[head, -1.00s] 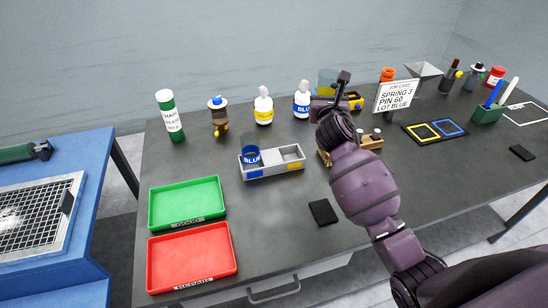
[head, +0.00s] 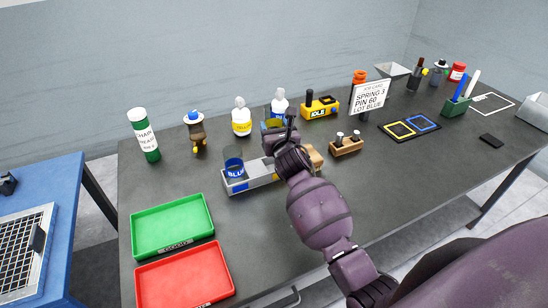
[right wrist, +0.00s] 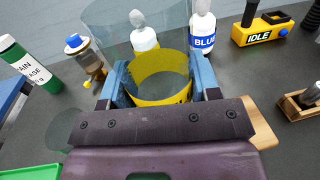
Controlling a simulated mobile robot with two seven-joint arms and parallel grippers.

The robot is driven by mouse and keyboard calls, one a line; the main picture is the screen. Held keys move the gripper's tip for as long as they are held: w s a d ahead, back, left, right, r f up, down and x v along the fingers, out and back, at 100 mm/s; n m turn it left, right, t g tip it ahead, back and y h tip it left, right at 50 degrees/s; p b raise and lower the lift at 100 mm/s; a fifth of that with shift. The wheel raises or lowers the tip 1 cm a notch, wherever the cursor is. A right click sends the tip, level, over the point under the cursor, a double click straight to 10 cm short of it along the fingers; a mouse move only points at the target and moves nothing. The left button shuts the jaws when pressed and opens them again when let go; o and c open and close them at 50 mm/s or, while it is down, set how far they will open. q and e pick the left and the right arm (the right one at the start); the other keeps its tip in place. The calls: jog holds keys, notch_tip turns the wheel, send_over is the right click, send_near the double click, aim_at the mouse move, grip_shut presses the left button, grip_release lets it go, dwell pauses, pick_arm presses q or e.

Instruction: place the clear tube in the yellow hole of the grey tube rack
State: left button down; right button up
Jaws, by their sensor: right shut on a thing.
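The grey tube rack (head: 262,180) stands mid-table in the head view. A clear tube with a blue band marked BLUE (head: 235,168) stands in its left hole. My right gripper (head: 276,132) hides the right end of the rack, including the yellow marking. The right gripper is shut on a clear tube with a yellow band (right wrist: 160,85), which shows between the blue fingers in the right wrist view. In the head view this tube is mostly hidden and appears just behind and above the rack. My left gripper is not in view.
Yellow (head: 241,118) and blue-labelled bottles stand behind the rack, beside a yellow IDLE device (head: 320,106). A small wooden block with pegs (head: 346,146) is to the right. Green (head: 172,226) and red trays (head: 185,277) lie front left.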

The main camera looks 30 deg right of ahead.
notch_tip(320, 180, down, 5)
jog(key=shift+f+b, duration=0.1)
jog(key=shift+b, duration=0.2)
jog(key=shift+f, duration=0.85)
notch_tip(320, 180, down, 4)
jog(key=shift+r+b, duration=0.25)
jog(key=shift+b, duration=0.15)
jog(key=shift+f, duration=0.2)
jog(key=o, duration=0.9)
jog(key=shift+o, duration=0.2)
